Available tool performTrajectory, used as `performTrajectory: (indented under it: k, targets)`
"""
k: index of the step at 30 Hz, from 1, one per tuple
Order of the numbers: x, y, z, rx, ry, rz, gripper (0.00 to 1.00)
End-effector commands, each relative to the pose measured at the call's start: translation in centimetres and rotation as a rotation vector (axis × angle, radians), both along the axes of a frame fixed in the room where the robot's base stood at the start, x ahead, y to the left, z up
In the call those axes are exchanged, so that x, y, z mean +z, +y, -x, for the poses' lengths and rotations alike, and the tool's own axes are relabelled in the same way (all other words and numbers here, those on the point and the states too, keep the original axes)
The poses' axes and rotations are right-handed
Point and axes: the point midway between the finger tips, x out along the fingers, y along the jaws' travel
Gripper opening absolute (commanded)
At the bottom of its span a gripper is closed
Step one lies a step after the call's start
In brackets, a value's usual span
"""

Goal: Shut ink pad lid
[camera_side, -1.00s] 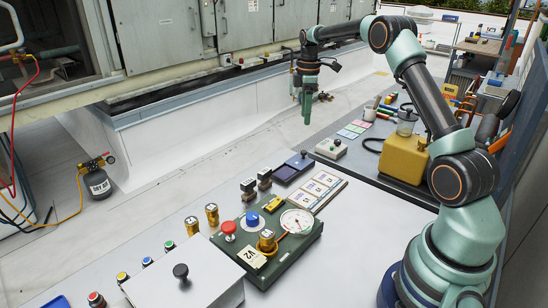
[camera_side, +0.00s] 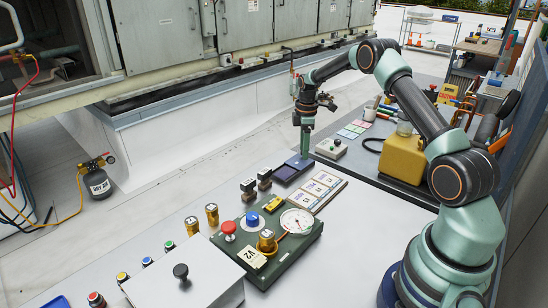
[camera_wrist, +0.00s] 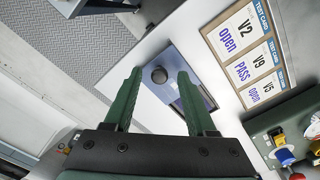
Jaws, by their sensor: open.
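The ink pad (camera_side: 285,174) is a low dark blue box on the bench, with its dark pad face bare towards the front. Its blue lid (camera_wrist: 188,62) is at the far end and leaves part of the dark pad uncovered. A round dark knob (camera_wrist: 159,75) stands on the lid. My gripper (camera_side: 305,154) points down, low over the lid end of the ink pad. In the wrist view its green fingers (camera_wrist: 159,73) are apart, with the knob between them in the picture. I cannot tell whether they touch it.
Test cards (camera_side: 321,186) lie right of the ink pad. Two stamps (camera_side: 257,183) stand at its front left. A green gauge board (camera_side: 265,245) is nearer the camera. A grey box with a knob (camera_side: 332,147) is close by on the right. The bench edge is to the left.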

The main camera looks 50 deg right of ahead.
Motion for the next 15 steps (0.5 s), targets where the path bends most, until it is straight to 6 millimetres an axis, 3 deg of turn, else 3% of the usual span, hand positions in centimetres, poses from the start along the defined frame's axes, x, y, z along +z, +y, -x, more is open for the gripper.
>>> performTrajectory:
  k: [7,8,9,12,15]
  targets:
    - [-0.06,-0.01,-0.02,0.000,-0.001,0.001,0.56]
    - [-0.06,-0.01,-0.02,0.000,-0.001,0.001,0.49]
    - [-0.05,-0.01,-0.01,0.000,-0.001,0.001,0.34]
    - [-0.04,-0.01,-0.01,0.000,-0.001,0.001,0.00]
    - [-0.03,-0.01,-0.01,0.000,0.000,0.000,0.00]
